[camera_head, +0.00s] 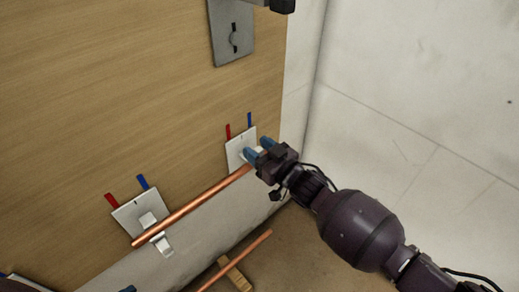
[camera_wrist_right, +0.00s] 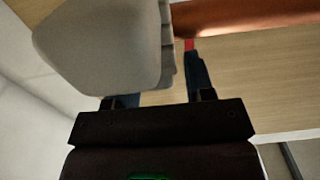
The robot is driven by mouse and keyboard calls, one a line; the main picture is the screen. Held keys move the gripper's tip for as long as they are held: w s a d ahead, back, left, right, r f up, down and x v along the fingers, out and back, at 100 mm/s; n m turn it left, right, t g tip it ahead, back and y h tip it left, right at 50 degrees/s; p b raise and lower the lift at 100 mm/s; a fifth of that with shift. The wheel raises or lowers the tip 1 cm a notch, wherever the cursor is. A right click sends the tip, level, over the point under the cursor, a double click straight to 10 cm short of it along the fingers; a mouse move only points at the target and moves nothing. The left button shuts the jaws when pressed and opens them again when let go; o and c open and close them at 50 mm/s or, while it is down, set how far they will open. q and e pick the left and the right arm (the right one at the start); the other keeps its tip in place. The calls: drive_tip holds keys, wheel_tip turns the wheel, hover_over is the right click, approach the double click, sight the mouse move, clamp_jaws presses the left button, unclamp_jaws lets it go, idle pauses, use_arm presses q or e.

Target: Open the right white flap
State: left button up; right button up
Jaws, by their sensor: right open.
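The right white plate (camera_head: 236,151) is on the wooden panel, under a red and a blue tab. Its white flap is mostly hidden behind my right gripper (camera_head: 258,148) in the head view. The gripper's blue fingers are apart at the plate's right side. In the right wrist view, a pale rounded piece (camera_wrist_right: 95,45), which looks like the flap, covers much of the left finger. The other finger (camera_wrist_right: 196,75) stands clear to its right. I cannot tell whether either touches it. At the bottom edge of the head view, a small dark blue tip may be my left gripper.
A copper pipe (camera_head: 190,207) runs from the right plate to a hook-shaped white flap (camera_head: 153,229) on the left white plate (camera_head: 127,217). A second copper pipe (camera_head: 237,260) lies lower, by a wooden block (camera_head: 238,276). A white wall (camera_head: 420,110) stands at right.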

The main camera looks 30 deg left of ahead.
drive_tip(key=shift+c, duration=0.5)
clamp_jaws()
drive_tip(key=shift+s+f, duration=0.1)
drive_tip(key=shift+d+y+b, duration=0.2)
drive_tip(key=shift+y+b, duration=0.35)
drive_tip(key=shift+y, duration=0.05)
drive_tip(key=y, duration=0.1)
drive_tip(key=d+t+y, duration=0.1)
drive_tip(key=shift+s+y+b, duration=0.2)
drive_tip(key=shift+y+b, duration=0.1)
drive_tip(key=shift+s+d+t+y, duration=0.1)
drive_tip(key=shift+d+t+y, duration=0.2)
drive_tip(key=shift+y, duration=0.35)
drive_tip(key=shift+s+d+t+y, duration=0.1)
drive_tip(key=shift+d+t+y, duration=0.1)
drive_tip(key=shift+t+y, duration=0.35)
